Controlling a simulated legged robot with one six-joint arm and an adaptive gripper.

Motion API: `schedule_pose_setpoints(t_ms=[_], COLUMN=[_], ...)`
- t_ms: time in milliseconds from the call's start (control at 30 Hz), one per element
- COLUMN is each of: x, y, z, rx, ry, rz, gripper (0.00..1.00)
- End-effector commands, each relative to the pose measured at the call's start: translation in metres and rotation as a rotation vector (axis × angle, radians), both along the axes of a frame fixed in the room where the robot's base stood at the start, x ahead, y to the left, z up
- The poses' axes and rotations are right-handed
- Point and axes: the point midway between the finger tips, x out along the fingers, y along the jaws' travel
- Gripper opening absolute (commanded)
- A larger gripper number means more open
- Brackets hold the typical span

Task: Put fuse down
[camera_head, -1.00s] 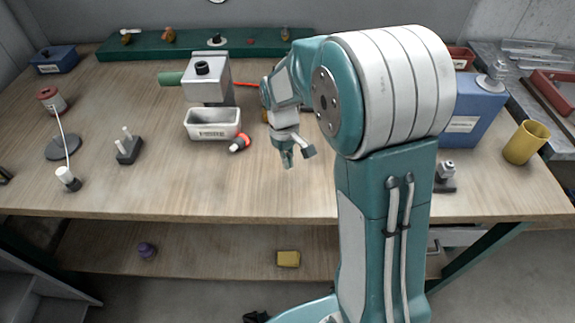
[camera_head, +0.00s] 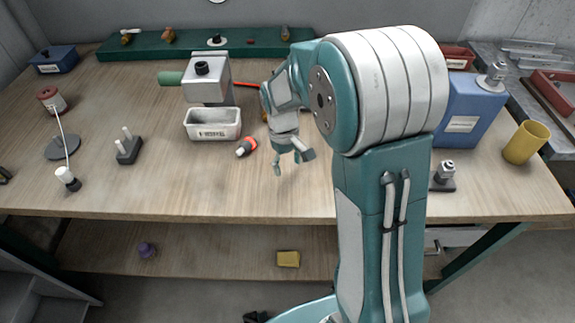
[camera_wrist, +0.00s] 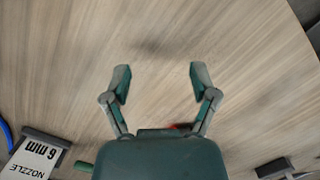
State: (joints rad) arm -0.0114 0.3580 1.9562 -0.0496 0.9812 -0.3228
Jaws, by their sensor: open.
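A small orange-red and dark piece (camera_head: 246,147), which may be the fuse, lies on the wooden table (camera_head: 200,185) just right of the white tray (camera_head: 213,131). My gripper (camera_head: 292,162) is to the right of this piece, apart from it and above the table. Its fingers are spread and nothing is between them. In the wrist view my gripper (camera_wrist: 160,75) is open over bare wood. A small bit of red shows there behind the gripper's body; I cannot tell what it belongs to.
A grey block device (camera_head: 207,80) with a green handle stands behind the tray. A blue container (camera_head: 470,112) and a yellow cup (camera_head: 526,142) stand at right. A dark two-post stand (camera_head: 128,149) is at left. The table's front middle is clear.

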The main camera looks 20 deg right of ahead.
Motion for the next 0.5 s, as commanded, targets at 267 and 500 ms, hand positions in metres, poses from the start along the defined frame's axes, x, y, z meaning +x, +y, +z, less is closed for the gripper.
schedule_pose_setpoints(t_ms=[267, 500], x=[0.009, 0.016], y=[0.003, 0.004], z=[0.054, 0.097], rx=[0.000, 0.000], ry=[-0.005, -0.003], rz=[0.000, 0.000], gripper=[0.76, 0.76])
